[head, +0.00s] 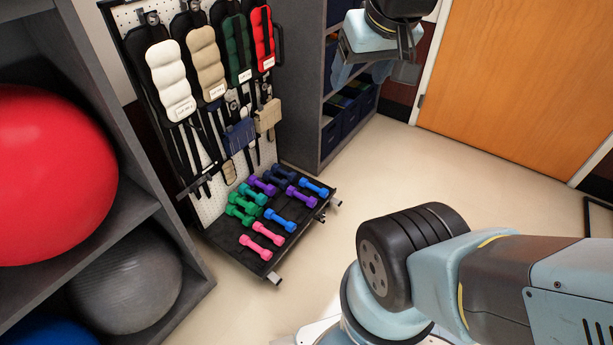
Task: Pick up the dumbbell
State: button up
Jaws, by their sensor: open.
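Several small dumbbells lie on the black bottom shelf (244,262) of a wheeled rack, left of centre in the head view. Pink dumbbells (262,241) lie at the near end, with green ones (240,213) behind them on the left. Blue dumbbells (280,219) and purple dumbbells (300,198) lie toward the right and back. The picture does not show which dumbbell is meant. My gripper (362,74) is at the top, right of centre, high above the floor. It is open, well apart from the dumbbells, and its upper part is cut off by the frame.
Cuff weights (171,80) and straps hang on the pegboard above the dumbbells. A grey shelf with a red ball (50,175) and a grey ball (125,282) stands at left. A dark bookcase (327,140) stands behind the rack. Floor (400,170) is clear before the wooden door (525,80).

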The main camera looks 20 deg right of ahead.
aim_at(323, 193)
jog(key=k, duration=1.2)
jog(key=z, duration=0.75)
jog(key=i, duration=0.9)
jog(key=z, duration=0.65)
jog(key=i, duration=1.1)
jog(key=u, duration=0.65)
jog(key=i, duration=0.85)
jog(key=u, duration=0.8)
jog(key=k, duration=0.55)
